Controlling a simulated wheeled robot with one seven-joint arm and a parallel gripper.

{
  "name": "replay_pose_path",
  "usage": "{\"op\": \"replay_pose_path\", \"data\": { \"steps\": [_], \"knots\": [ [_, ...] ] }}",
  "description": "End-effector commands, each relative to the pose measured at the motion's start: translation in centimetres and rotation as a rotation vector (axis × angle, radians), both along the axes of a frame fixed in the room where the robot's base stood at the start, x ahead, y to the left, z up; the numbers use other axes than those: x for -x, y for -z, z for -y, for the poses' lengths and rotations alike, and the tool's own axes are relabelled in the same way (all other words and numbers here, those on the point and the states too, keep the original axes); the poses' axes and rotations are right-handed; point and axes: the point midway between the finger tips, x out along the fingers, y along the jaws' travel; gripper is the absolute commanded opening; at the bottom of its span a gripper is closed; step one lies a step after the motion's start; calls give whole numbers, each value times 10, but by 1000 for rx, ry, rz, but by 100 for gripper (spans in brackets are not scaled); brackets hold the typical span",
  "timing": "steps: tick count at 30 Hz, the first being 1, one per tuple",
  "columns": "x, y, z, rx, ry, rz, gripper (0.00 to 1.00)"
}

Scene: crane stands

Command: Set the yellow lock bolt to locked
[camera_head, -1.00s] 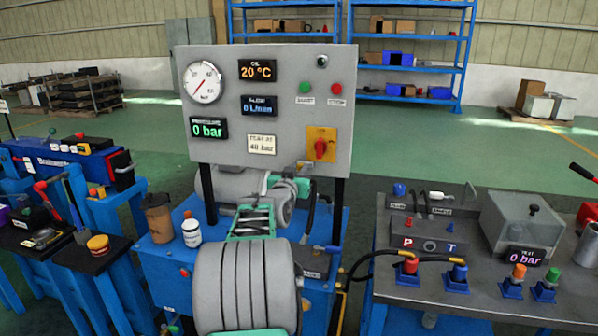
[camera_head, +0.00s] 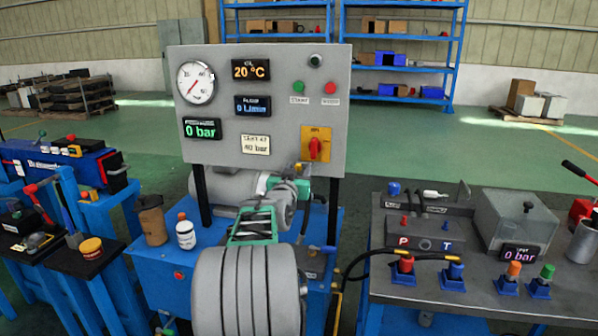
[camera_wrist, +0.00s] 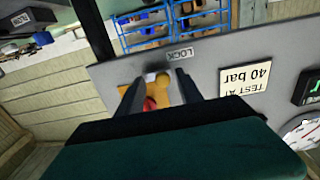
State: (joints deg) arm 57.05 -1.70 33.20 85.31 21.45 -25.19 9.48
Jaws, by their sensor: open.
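The grey panel (camera_head: 222,150) carries a yellow plate with a red rotary switch (camera_head: 315,148) at its lower right. In the wrist view the panel appears upside down, with a LOCK label (camera_wrist: 180,54) near its edge. A small yellow piece, apparently the lock bolt (camera_wrist: 162,81), shows beside that label, next to the switch's red knob (camera_wrist: 150,103). Its exact position is partly hidden. My gripper (camera_wrist: 160,77) is open, with its two dark fingers on either side of the yellow piece; contact cannot be told.
A brown cup (camera_head: 152,222) and a white bottle (camera_head: 186,233) stand on the blue bench left of my arm. A grey table (camera_head: 400,285) with hoses and coloured fittings is at right. Another blue stand (camera_head: 60,165) is at left.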

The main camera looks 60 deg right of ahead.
Motion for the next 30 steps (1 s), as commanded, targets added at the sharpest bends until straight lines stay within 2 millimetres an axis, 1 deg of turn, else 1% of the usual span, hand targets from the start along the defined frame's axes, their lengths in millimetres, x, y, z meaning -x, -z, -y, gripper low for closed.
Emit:
{"op": "replay_pose_path", "data": {
  "steps": [9, 12, 15, 24, 26, 28, 29, 30],
  "knots": [
    [15, 0, -58, 0, 0, -1, 43],
    [18, 0, -69, -1, 2, -1, 43],
    [19, 0, -72, -1, 2, 0, 43],
    [19, 0, -72, -1, 2, 0, 43],
    [13, -2, -76, -13, -10, -3, 43],
    [-5, -6, -91, -54, -50, -13, 43],
    [-17, -6, -102, -85, -79, -22, 43],
    [-35, -7, -122, -135, -124, -38, 43]
  ]
}}
